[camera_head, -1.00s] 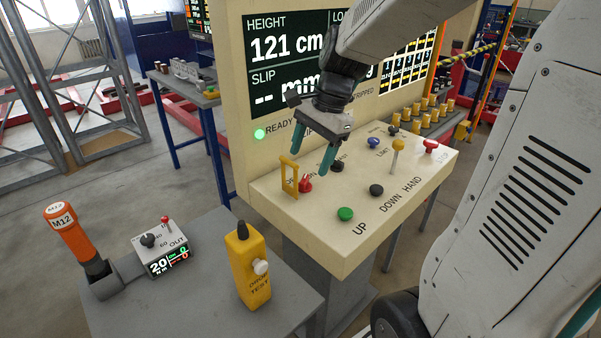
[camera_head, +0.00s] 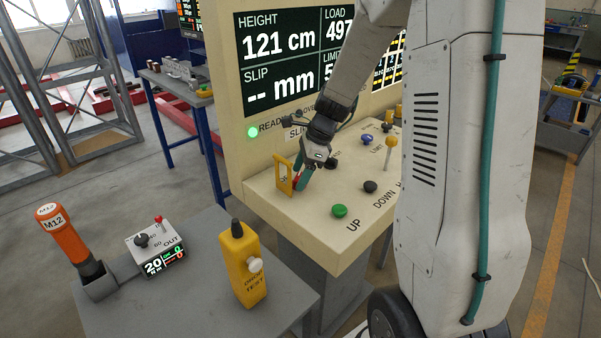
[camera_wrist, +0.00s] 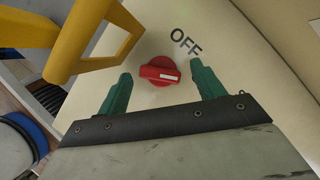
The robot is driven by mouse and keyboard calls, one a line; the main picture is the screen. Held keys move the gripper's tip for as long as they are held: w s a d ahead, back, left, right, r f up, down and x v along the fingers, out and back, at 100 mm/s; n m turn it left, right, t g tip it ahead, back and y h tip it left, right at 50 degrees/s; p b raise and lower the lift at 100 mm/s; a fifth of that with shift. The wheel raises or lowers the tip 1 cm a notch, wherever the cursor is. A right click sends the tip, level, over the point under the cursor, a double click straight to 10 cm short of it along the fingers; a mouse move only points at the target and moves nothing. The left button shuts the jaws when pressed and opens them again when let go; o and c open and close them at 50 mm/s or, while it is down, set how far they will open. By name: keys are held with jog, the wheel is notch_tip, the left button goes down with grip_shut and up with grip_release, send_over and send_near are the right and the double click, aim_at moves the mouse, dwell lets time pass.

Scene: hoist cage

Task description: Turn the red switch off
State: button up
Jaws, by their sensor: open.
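The red switch (camera_wrist: 160,71) is a round rotary knob with a white mark on its grip, in the wrist view. The word OFF is printed on the panel beyond it, up and to the right. My gripper (camera_wrist: 160,88) is open, with one green finger to each side of the knob and the knob a little beyond the fingertips. I cannot tell whether they touch. In the head view my gripper (camera_head: 301,181) points down at the console's left end, and the switch is mostly hidden behind the fingers. A yellow guard frame (camera_wrist: 108,45) stands left of the knob.
The cream console (camera_head: 325,220) also carries a green UP button (camera_head: 339,210), a black DOWN button (camera_head: 370,186), a blue knob (camera_head: 367,139) and a yellow lever (camera_head: 389,150). A grey table (camera_head: 200,310) with a yellow tester (camera_head: 244,270) stands in front.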

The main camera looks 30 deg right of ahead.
jog(key=shift+a+f, duration=0.1)
jog(key=shift+f, duration=0.05)
jog(key=c, duration=0.9)
jog(key=shift+c, duration=0.2)
dwell(0.6)
jog(key=o, duration=0.9)
jog(key=shift+o, duration=0.2)
jog(key=v, duration=0.8)
jog(key=shift+w, duration=0.1)
